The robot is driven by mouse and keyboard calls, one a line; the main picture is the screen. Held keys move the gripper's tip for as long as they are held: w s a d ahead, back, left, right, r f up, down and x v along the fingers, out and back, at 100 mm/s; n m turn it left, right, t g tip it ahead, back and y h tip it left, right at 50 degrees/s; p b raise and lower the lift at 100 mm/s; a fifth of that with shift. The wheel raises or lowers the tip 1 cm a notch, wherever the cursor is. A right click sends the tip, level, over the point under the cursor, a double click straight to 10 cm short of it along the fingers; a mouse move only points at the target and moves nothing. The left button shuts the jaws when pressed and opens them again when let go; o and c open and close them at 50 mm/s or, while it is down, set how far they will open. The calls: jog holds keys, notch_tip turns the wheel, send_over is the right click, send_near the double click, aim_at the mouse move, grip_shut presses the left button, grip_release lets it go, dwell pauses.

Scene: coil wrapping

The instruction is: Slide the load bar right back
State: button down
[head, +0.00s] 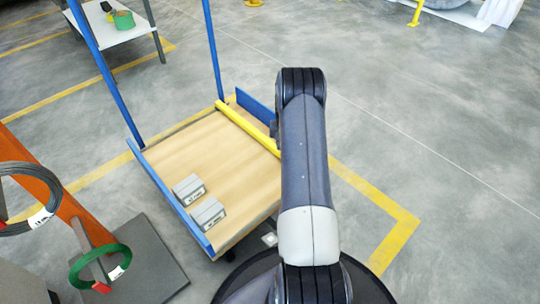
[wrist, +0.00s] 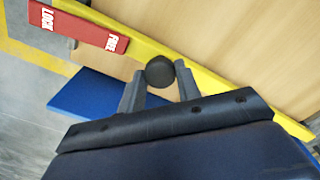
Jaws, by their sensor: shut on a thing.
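The yellow load bar (head: 246,127) lies across the wooden deck of a cart, close to its far end, beside a blue end board. Its right part is hidden behind my arm in the head view. In the wrist view the load bar (wrist: 222,87) runs diagonally and carries a round black knob (wrist: 160,70). My gripper (wrist: 159,78) is shut on this knob, one finger on each side. A red plate (wrist: 78,26) marked LOCK and FREE sits on the bar to the left of the knob. My gripper is hidden in the head view.
The cart deck (head: 225,160) is bare between the bar and two grey blocks (head: 198,201) near its front left. A blue side rail (head: 168,196) and blue posts (head: 214,50) edge the cart. Coils on an orange stand (head: 72,212) are at the left.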

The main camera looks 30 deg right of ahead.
jog(key=shift+w+d, duration=0.15)
jog(key=shift+d, duration=0.75)
jog(key=shift+w+d, duration=0.15)
jog(key=shift+d, duration=0.7)
jog(key=c, duration=1)
grip_release()
jog(key=shift+d, duration=0.1)
jog(key=shift+c, duration=0.2)
notch_tip(320, 180, up, 11)
jog(key=p, duration=0.3)
jog(key=shift+f+p, duration=0.1)
jog(key=shift+p, duration=0.25)
